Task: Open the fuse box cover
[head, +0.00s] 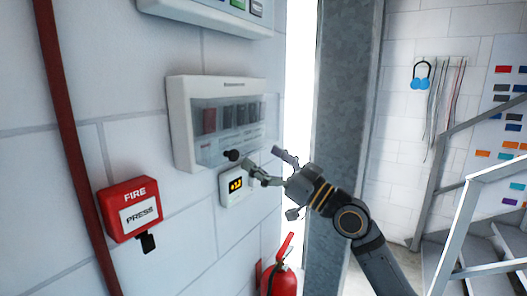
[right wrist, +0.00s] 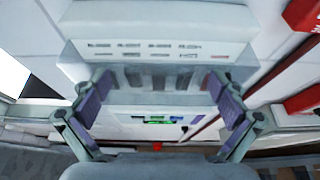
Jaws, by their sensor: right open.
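The fuse box (head: 181,130) is a white box on the white wall, left of centre in the head view. Its clear cover (head: 226,146) looks shut, and several dark fuses and one reddish fuse show through it. My right gripper (head: 265,158) is open and empty, just right of the knob and in front of the box's lower right corner. In the right wrist view, the fuse box (right wrist: 160,48) lies beyond and between the spread fingers (right wrist: 160,98). My left gripper is not in view.
A red fire call box (head: 130,208) is at left, a red extinguisher (head: 281,281) below. A grey pillar (head: 345,110) and stair rails (head: 457,240) stand right.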

